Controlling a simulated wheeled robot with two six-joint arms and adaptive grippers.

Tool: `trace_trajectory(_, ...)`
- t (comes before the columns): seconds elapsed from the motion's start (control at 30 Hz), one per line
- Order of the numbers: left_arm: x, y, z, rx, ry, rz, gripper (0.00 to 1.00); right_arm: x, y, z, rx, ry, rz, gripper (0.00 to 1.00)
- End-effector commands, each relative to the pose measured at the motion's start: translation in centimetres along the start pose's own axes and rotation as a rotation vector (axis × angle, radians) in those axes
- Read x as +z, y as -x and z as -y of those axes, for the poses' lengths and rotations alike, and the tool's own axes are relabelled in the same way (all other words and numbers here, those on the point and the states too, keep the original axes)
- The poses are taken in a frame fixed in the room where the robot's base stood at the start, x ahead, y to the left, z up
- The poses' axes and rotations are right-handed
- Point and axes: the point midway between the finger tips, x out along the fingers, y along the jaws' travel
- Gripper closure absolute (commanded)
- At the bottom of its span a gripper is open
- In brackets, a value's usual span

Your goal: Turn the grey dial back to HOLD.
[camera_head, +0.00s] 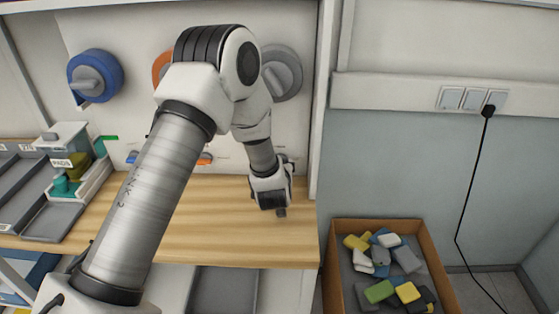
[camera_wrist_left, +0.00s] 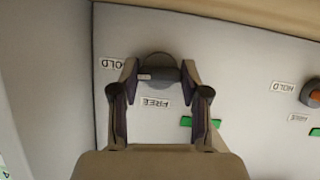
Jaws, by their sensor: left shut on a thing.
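The small grey dial (camera_wrist_left: 160,69) sits on the pale panel in the left wrist view, with a HOLD label (camera_wrist_left: 112,63) to its left and a FREE label (camera_wrist_left: 155,101) below it. A pale mark shows at the dial's left side; I cannot tell whether it lines up with HOLD. My left gripper (camera_wrist_left: 159,72) is shut on the dial, one finger on each side. In the head view my left gripper (camera_head: 281,211) is low in front of the panel's right end, and my wrist hides this dial. My right gripper is not in view.
A large grey knob (camera_head: 284,73) and a large blue knob (camera_head: 95,76) are higher on the panel. A small orange dial (camera_wrist_left: 312,93) is beside the grey one. The wooden worktop (camera_head: 225,240) is clear below my arm. A box (camera_head: 336,270) of blocks stands at right.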

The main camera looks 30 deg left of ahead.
Motion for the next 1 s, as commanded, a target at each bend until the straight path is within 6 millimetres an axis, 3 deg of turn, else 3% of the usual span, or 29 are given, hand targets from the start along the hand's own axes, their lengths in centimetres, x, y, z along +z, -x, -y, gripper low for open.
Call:
trace_trajectory(0.77,0.05,-0.02,-0.05,-0.043,-0.105,0.000,0.89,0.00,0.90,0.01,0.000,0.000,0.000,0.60)
trace_trajectory(0.8,0.05,-0.02,-0.05,-0.043,-0.105,0.000,0.40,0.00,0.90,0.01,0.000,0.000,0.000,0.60)
trace_trajectory(0.83,0.05,-0.02,-0.05,-0.043,-0.105,0.000,0.30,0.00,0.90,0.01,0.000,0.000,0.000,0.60)
trace_trajectory(1.0,0.03,-0.02,-0.05,-0.043,-0.104,0.000,0.29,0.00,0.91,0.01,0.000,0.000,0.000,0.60)
